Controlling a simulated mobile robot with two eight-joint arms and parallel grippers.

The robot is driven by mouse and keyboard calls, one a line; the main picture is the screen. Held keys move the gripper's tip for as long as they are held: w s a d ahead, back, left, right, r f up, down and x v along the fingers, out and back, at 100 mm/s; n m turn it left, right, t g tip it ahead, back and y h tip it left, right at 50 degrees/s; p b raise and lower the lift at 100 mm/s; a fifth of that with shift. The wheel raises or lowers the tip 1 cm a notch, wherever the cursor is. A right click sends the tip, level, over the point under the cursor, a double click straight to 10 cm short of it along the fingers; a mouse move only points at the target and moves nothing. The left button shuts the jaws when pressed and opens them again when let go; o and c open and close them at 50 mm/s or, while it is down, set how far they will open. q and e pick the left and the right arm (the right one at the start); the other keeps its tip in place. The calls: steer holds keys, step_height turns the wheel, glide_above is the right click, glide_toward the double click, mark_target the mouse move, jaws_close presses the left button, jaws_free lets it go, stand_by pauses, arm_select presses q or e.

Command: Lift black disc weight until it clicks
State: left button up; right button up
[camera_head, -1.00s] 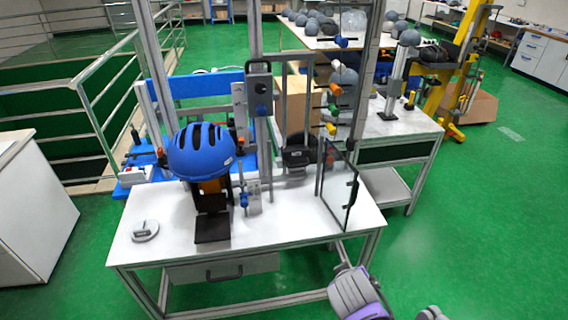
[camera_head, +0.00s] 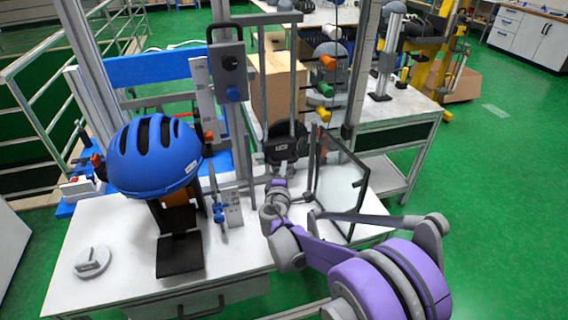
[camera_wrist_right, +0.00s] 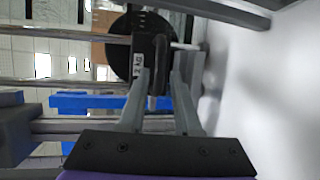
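My right gripper (camera_head: 279,184) is just in front of and below the weight in the head view. In the right wrist view its two fingers (camera_wrist_right: 160,78) are apart, with the dark handle between them; I cannot tell whether they touch it. My left gripper is not in view.
A glass door (camera_head: 340,180) stands open right of my right arm. A blue helmet (camera_head: 155,155) on a black stand is to the left. A round grey piece (camera_head: 92,261) lies at the table's front left. Metal posts (camera_head: 238,110) rise beside the weight.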

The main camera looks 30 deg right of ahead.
mark_target(277, 154)
steer(key=x, duration=0.6)
steer(key=shift+w+d+b, duration=0.1)
steer(key=shift+d+b, duration=0.05)
steer(key=shift+b, duration=0.15)
steer(key=shift+c, duration=0.3)
jaws_close()
stand_by(0.8)
